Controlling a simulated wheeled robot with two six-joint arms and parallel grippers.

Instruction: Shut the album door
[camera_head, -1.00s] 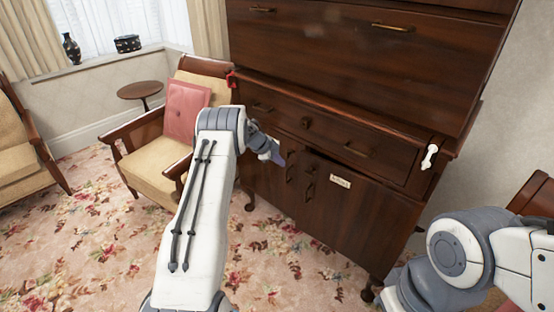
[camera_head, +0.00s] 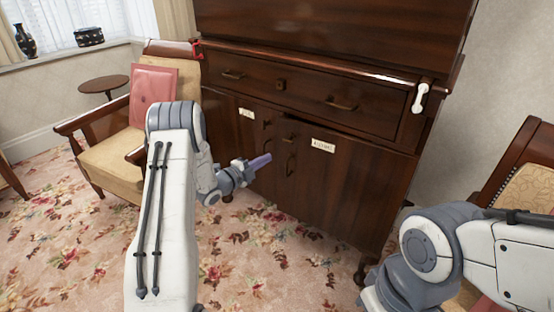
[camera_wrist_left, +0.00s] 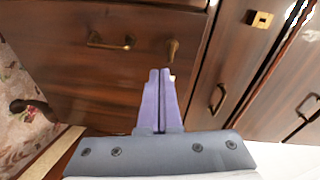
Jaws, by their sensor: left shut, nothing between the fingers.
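The right cabinet door (camera_head: 335,195) carries a white label (camera_head: 322,145) that seems to read "Albums". A dark gap along its top edge suggests it stands slightly ajar. My left gripper (camera_head: 268,157) is shut and empty, its purple fingers pointing at the front of the doors, near the handles. In the left wrist view its fingers (camera_wrist_left: 160,75) are together, with a dark wood panel and a brass handle (camera_wrist_left: 110,42) ahead. Whether the fingertips touch the wood I cannot tell. My right arm shows at the lower right; its gripper is out of view.
The left cabinet door (camera_head: 230,140) has its own label. A drawer (camera_head: 310,95) lies above both doors. An armchair (camera_head: 115,150) with a pink cushion stands left of the cabinet, another chair (camera_head: 525,165) at right. Flowered carpet (camera_head: 255,265) is open in front.

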